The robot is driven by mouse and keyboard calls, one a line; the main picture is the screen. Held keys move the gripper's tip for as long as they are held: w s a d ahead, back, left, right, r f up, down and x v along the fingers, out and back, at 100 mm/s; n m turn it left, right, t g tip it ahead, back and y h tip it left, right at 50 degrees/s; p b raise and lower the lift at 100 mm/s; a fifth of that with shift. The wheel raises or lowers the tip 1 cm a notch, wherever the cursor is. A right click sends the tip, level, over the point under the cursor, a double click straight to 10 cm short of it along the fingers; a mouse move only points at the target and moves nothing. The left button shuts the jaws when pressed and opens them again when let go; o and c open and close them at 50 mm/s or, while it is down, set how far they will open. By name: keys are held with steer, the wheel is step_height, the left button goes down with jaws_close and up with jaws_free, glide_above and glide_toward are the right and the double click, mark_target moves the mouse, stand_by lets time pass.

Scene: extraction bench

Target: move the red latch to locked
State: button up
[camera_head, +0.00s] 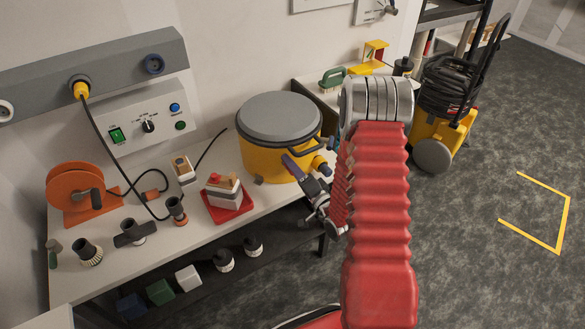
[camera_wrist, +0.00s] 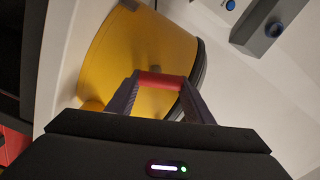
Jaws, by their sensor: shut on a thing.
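The red latch (camera_wrist: 162,81) shows in the wrist view as a short red bar in front of the yellow canister (camera_wrist: 140,50). My gripper (camera_wrist: 161,83) is shut on it, with one grey finger at each end of the bar. In the head view the yellow canister (camera_head: 258,158), with a grey lid (camera_head: 280,116), stands at the right end of the bench. My gripper (camera_head: 291,165) is at its front right side there. The latch cannot be made out in the head view. Whether it stands at locked cannot be told.
On the bench (camera_head: 100,280) left of the canister are a red tray (camera_head: 245,212), an orange reel (camera_head: 75,190) and several brush heads and nozzles. A control box (camera_head: 150,118) is on the wall. A yellow vacuum (camera_head: 455,128) stands on the clear floor at right.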

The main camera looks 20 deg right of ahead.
steer(key=shift+d+f, duration=0.1)
steer(key=shift+d, duration=0.1)
steer(key=o, duration=0.7)
steer(key=shift+c, duration=0.2)
steer(key=o, duration=0.4)
steer(key=shift+a, duration=0.1)
steer(key=s, duration=0.4)
steer(key=s+d, duration=0.1)
steer(key=s, duration=0.4)
steer(key=s+d, duration=0.1)
steer(key=s, duration=0.3)
steer(key=shift+s+d, duration=0.1)
steer(key=shift+s, duration=0.2)
steer(key=shift+c, duration=0.4)
